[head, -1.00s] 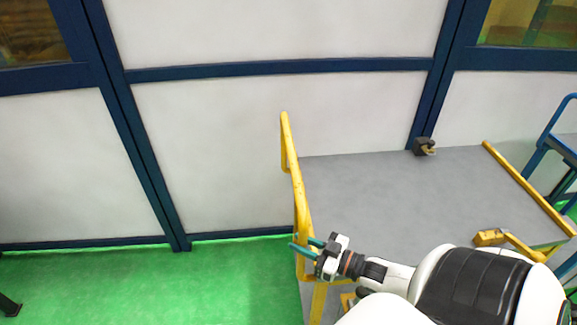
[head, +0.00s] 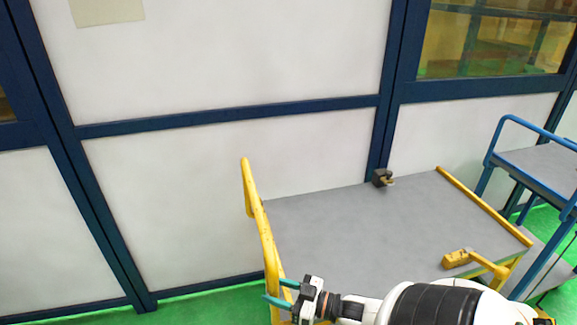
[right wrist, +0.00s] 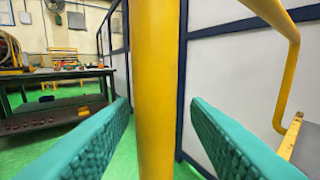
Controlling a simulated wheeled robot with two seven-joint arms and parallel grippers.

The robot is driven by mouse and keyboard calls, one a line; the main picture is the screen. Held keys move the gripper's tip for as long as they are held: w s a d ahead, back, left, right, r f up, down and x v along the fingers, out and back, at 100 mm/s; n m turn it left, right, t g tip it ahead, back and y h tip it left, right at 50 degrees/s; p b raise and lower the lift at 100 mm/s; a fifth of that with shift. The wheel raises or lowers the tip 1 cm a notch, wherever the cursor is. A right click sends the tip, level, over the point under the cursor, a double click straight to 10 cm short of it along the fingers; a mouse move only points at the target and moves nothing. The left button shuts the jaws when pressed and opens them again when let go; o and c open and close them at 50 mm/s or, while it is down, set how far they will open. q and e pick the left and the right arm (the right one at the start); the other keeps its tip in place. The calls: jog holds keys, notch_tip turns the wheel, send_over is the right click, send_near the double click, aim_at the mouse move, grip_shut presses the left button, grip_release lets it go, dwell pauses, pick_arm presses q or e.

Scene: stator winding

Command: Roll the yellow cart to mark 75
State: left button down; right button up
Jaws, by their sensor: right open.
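The yellow cart has a grey flat top (head: 350,225) and a tall yellow handle rail (head: 262,235) on its left side. My right gripper (head: 278,292) is at that rail, low in the head view, with its teal fingers apart. In the right wrist view a yellow post (right wrist: 157,90) of the cart stands upright between the two open fingers (right wrist: 155,140). I cannot see a gap or contact clearly, but the jaws are not closed on it. My left gripper is not in view. No mark with the number 75 shows.
A white wall with dark blue frames (head: 230,115) runs behind the cart. A blue cart (head: 540,160) stands close on the right. A small dark object (head: 382,178) is at the far edge of the grey top. Green floor (head: 205,303) shows at lower left.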

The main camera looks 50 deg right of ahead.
jog(key=b+v, duration=0.2)
jog(key=v, duration=0.9)
jog(key=shift+s+d, duration=0.2)
jog(key=shift+s, duration=0.15)
